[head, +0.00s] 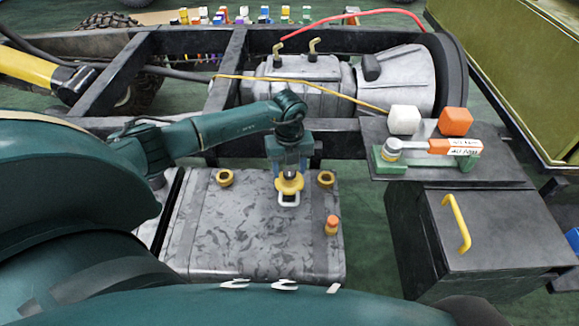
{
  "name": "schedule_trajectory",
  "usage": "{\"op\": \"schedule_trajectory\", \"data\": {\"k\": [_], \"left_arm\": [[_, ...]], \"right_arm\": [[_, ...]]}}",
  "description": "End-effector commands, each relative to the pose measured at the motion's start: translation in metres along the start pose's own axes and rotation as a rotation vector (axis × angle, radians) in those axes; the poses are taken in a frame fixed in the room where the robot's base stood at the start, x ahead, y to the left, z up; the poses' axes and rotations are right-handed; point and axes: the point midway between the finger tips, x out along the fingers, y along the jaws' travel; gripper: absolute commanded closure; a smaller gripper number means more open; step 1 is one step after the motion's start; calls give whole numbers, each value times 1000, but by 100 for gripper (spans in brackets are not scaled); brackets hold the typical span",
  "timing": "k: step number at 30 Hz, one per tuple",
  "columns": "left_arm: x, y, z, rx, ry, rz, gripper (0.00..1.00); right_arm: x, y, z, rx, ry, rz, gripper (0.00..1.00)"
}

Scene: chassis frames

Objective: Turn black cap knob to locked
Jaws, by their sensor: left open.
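A grey mottled tank (240,235) lies in the middle of the view. I cannot tell whether the fingers touch anything there. My right gripper is out of view.
A black box (480,225) with a yellow handle (457,222) stands right of the tank. Above it, a dark plate (395,170) holds a white block (404,119), an orange block (455,121) and an orange-handled lever. Black frame rails and a grey gearbox (395,80) lie behind.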

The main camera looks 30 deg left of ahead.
Motion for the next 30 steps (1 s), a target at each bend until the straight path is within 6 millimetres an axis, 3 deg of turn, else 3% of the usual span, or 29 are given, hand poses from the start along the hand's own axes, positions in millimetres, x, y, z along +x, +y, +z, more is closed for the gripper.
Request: {"op": "schedule_trajectory", "data": {"k": [6,22,30], "left_arm": [[0,0,0,0,0,0,48],[0,0,0,0,1,0,91],[0,0,0,23,1,1,93]], "right_arm": [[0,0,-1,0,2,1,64],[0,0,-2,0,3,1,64],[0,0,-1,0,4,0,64]]}}
